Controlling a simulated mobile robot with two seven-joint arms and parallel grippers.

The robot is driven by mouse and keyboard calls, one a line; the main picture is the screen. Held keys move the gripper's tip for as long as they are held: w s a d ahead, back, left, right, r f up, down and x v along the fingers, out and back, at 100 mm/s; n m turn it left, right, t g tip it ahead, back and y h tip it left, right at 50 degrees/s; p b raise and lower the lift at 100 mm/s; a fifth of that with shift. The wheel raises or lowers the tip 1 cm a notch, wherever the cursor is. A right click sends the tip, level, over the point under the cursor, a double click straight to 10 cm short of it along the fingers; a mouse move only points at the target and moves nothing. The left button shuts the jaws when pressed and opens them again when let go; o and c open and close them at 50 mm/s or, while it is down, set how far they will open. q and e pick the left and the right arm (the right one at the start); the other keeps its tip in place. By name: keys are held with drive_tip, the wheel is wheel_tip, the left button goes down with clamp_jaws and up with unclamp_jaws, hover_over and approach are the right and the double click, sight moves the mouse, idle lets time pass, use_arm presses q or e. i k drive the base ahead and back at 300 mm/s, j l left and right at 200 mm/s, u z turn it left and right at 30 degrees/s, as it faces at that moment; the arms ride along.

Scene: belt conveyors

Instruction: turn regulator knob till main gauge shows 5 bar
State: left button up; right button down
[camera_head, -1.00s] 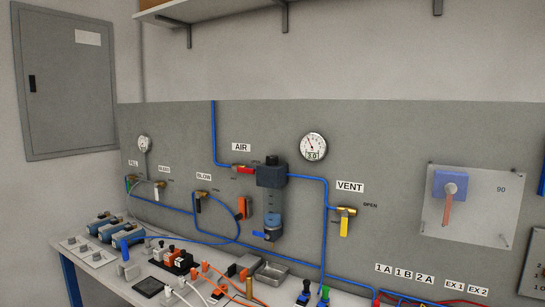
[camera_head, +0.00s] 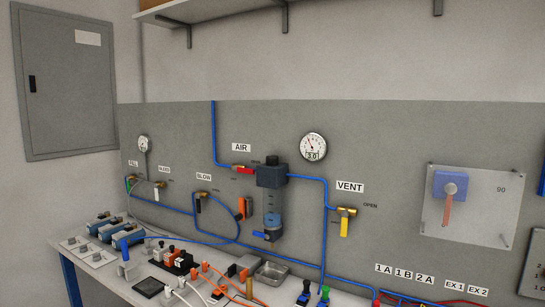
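The regulator knob (camera_head: 272,160) is the small black cap on top of the dark filter-regulator unit (camera_head: 271,177), which is mounted on the grey panel below and right of the AIR label. A red valve handle (camera_head: 244,170) sits on the blue line just left of the regulator. Neither of my grippers shows in the head view.
A yellow vent valve handle (camera_head: 344,228) hangs below the VENT label. A smaller gauge (camera_head: 144,143) is on the left of the panel. The bench (camera_head: 118,284) below carries several fittings, cables and a metal tray (camera_head: 272,273). The space before the regulator looks clear.

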sight(271, 159)
drive_tip(key=i+j, duration=0.2)
drive_tip(key=j, duration=0.15)
drive_tip(key=i+j, duration=0.4)
drive_tip(key=j, duration=0.25)
drive_tip(key=i+j+z, duration=0.1)
drive_tip(key=z, duration=0.25)
drive_tip(key=j+z, duration=0.35)
drive_tip(key=i+j+z, duration=0.1)
drive_tip(key=z, duration=0.25)
